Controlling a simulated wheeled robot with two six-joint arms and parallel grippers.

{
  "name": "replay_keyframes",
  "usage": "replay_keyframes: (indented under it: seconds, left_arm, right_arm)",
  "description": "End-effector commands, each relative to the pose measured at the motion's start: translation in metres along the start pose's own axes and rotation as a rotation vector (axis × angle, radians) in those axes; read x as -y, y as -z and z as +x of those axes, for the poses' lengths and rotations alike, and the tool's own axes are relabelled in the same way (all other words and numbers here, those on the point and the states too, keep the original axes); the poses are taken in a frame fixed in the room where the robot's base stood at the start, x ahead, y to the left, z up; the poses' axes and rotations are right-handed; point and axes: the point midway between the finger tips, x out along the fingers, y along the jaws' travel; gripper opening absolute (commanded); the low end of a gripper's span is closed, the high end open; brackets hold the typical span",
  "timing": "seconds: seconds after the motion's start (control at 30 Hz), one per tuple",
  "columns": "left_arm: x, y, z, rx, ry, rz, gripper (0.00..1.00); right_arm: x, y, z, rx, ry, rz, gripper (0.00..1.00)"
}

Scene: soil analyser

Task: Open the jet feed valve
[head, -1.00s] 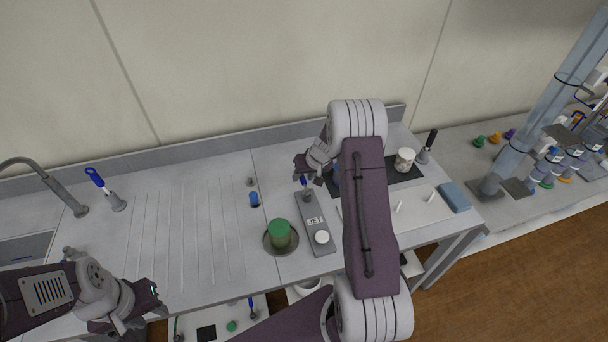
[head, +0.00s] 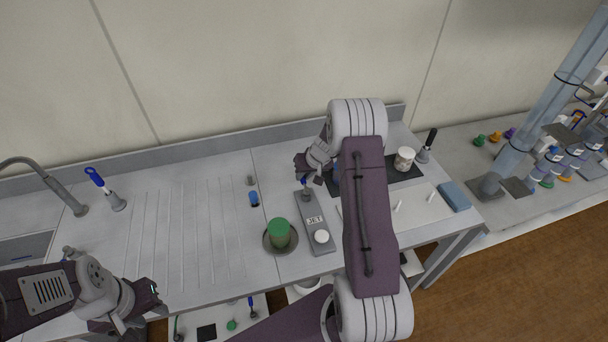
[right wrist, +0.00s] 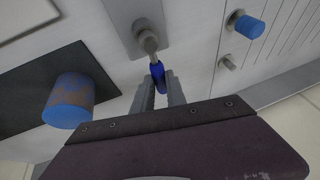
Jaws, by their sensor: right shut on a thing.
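The jet unit is a grey plate (head: 313,222) with a JET label and a white round knob (head: 321,236) at its near end. The valve at its far end has a blue lever handle (right wrist: 157,72) on a metal stem (right wrist: 148,42). My right gripper (right wrist: 158,88) is shut on the blue handle, with a finger on each side of it. In the head view my right gripper (head: 306,180) partly covers the valve. My left gripper (head: 140,318) is at the lower left, away from the unit; its fingers are not clear enough to judge.
A green cylinder (head: 279,232) on a round dish stands left of the jet plate. A small blue-capped fitting (head: 254,199) is behind it. A white jar (head: 404,159) and a blue block (head: 454,196) are to the right. The ridged drainboard (head: 190,235) is clear.

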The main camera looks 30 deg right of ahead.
Motion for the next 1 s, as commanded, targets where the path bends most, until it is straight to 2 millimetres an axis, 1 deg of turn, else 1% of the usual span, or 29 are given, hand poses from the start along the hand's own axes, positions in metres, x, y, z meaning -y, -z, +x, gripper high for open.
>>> replay_keyframes:
  seconds: [0.77, 0.87, 1.0]
  left_arm:
    - [0.0, 0.0, -0.0001, 0.0, 0.0, 0.0, 0.36]
    - [0.0, -0.0002, 0.0012, 0.0, 0.0, 0.0, 0.36]
    - [0.0002, -0.0009, 0.0082, 0.0, 0.0, 0.0, 0.36]
  right_arm:
    - [0.0, 0.0007, -0.0004, -0.002, 0.0, 0.0, 0.0]
    - [0.0001, 0.0006, 0.0002, -0.001, 0.001, -0.004, 0.0]
    - [0.0009, 0.0001, 0.0023, 0.004, 0.012, -0.029, 0.0]
